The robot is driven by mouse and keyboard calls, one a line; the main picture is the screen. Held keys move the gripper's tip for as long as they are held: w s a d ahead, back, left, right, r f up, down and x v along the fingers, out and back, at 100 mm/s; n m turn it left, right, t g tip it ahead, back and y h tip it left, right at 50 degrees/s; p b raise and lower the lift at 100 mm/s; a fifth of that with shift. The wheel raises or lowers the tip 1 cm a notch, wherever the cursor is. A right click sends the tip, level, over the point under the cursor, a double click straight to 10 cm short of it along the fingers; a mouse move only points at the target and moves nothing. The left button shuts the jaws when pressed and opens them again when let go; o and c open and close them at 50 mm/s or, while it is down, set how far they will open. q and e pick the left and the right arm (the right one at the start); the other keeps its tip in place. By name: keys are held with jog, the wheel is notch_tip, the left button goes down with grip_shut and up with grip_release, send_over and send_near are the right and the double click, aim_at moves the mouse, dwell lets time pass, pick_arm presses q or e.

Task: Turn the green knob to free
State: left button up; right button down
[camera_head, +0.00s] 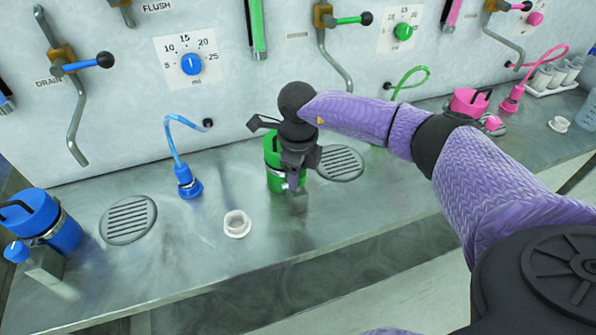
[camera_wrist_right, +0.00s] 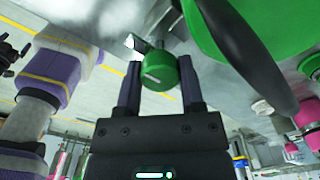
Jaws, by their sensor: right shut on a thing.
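The green drum (camera_head: 272,158) stands upright on the steel bench, partly covered by my right arm. A grey metal block (camera_head: 297,203) shows at its front. My right gripper (camera_head: 293,178) is over the front of the drum. In the right wrist view, the green knob (camera_wrist_right: 160,72) sits between the two dark fingers of my right gripper (camera_wrist_right: 160,88), which is shut on it. A pale pointer mark on the knob lies slightly tilted. The knob is hidden behind the gripper in the head view. I cannot read any "free" marking. My left gripper does not show.
A blue drum (camera_head: 48,220) with a blue knob (camera_head: 16,251) stands at the left. A white cap (camera_head: 237,223) lies near the green drum. Round drains (camera_head: 128,220) are set in the bench. A blue hose connector (camera_head: 188,183) stands behind. Free bench lies around the cap.

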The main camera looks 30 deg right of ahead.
jog(key=shift+r, duration=0.1)
jog(key=shift+c, duration=1)
grip_release()
notch_tip(320, 180, up, 10)
jog(key=shift+f+p, duration=0.1)
jog(key=shift+p, duration=0.65)
